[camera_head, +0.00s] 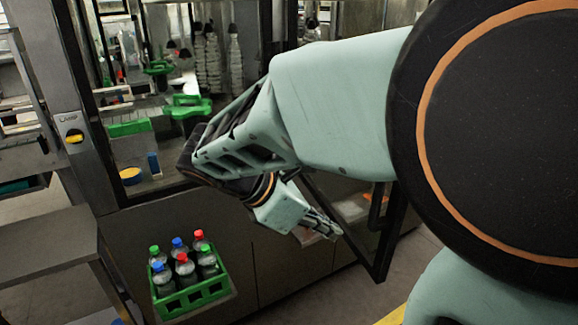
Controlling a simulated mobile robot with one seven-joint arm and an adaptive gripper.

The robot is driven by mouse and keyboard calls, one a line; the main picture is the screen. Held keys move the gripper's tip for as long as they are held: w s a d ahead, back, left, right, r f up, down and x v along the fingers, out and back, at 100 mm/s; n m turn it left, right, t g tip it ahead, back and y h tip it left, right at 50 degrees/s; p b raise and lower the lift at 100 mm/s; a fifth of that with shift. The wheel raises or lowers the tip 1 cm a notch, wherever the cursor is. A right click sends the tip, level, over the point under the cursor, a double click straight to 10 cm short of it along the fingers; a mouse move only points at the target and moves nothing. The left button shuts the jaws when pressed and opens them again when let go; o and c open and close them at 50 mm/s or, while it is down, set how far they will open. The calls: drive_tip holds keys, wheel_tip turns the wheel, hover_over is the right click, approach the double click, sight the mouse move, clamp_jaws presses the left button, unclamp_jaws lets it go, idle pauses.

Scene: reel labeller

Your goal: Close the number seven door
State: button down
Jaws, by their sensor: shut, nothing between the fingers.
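A glass door (390,235) with a dark frame stands swung open from the machine, right of centre. No number seven can be read on it, so I cannot tell if it is the number seven door. My arm hides its upper part. My gripper (330,229) is shut and empty. In the picture it overlaps the door's lower glass; I cannot tell if it touches it. The machine's opening (150,150) shows at the upper left, with green parts inside, and my arm covers its right side.
A green crate (193,299) with several capped bottles is at the machine's front, lower left. A grey table (40,245) stands at the left edge. A post with a yellow-and-black switch (74,136) borders the opening. Floor shows at lower right, with a yellow line (392,316).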

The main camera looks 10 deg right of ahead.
sight(379, 244)
drive_tip(key=shift+d+r+p+x, duration=0.15)
drive_tip(key=shift+d+r+x, duration=0.2)
drive_tip(key=shift+x, duration=1.6)
drive_tip(key=shift+d+r+p+x, duration=0.2)
drive_tip(key=shift+d+r+x, duration=0.1)
drive_tip(key=shift+x, duration=1.6)
drive_tip(key=shift+d+r+p+x, duration=0.15)
drive_tip(key=shift+d+r+x, duration=0.2)
drive_tip(key=shift+x, duration=1.6)
drive_tip(key=shift+w, duration=0.15)
